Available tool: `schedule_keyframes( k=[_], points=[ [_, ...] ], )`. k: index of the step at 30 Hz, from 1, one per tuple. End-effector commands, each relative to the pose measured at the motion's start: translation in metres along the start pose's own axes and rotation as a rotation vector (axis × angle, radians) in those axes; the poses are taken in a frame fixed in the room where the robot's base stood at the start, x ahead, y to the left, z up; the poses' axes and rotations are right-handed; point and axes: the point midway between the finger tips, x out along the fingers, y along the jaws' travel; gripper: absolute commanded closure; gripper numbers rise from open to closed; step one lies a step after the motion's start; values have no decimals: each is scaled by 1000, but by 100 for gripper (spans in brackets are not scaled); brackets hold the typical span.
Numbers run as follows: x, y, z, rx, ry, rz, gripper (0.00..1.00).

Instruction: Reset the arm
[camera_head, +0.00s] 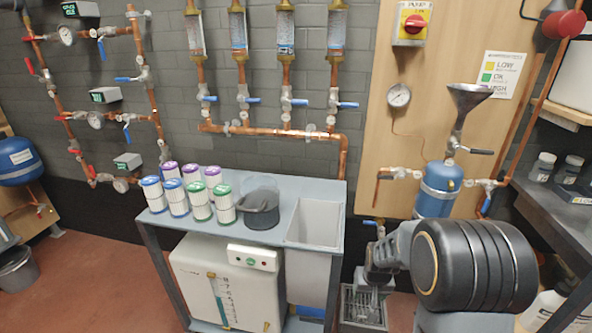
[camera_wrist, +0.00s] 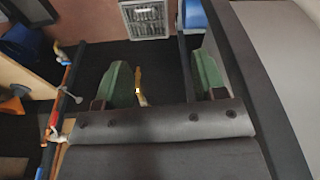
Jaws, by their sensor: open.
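My gripper (camera_wrist: 164,78) shows in the wrist view with its two green fingers well apart. I see nothing held between them; dark floor and a thin yellow-tipped part show in the gap. In the head view my arm (camera_head: 475,265) reaches in from the lower right, its large dark joint nearest the camera. Its grey far end (camera_head: 380,265) is low, in front of the wooden panel and right of the sink. The fingers cannot be made out in the head view.
A table (camera_head: 285,187) carries several colored-lid cans (camera_head: 200,202), a dark pot (camera_head: 259,208) and a sink (camera_head: 314,220). A blue vessel (camera_head: 438,188) and a funnel (camera_head: 467,100) stand close behind my arm. A dark shelf (camera_head: 560,215) is at right. Red floor is open at lower left.

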Motion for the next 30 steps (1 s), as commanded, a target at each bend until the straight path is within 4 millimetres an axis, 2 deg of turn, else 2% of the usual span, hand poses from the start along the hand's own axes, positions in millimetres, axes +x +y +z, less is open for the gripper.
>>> schedule_keyframes(
  k=[1, 2, 3, 6, 9, 12, 15, 19, 23, 30],
  points=[
    [-61, -5, -2, -10, 26, -2, 36],
    [-85, -8, 1, -16, 33, -3, 36],
    [-117, -12, 5, -24, 44, -4, 36],
    [-192, -19, 21, -42, 72, -8, 36],
    [-252, -25, 40, -60, 95, -12, 36],
    [-298, -29, 58, -74, 117, -15, 36],
    [-331, -31, 74, -85, 132, -17, 36],
    [-356, -32, 89, -94, 147, -20, 36],
    [-366, -33, 98, -98, 152, -21, 36],
    [-366, -33, 98, -98, 152, -21, 36]
  ],
)
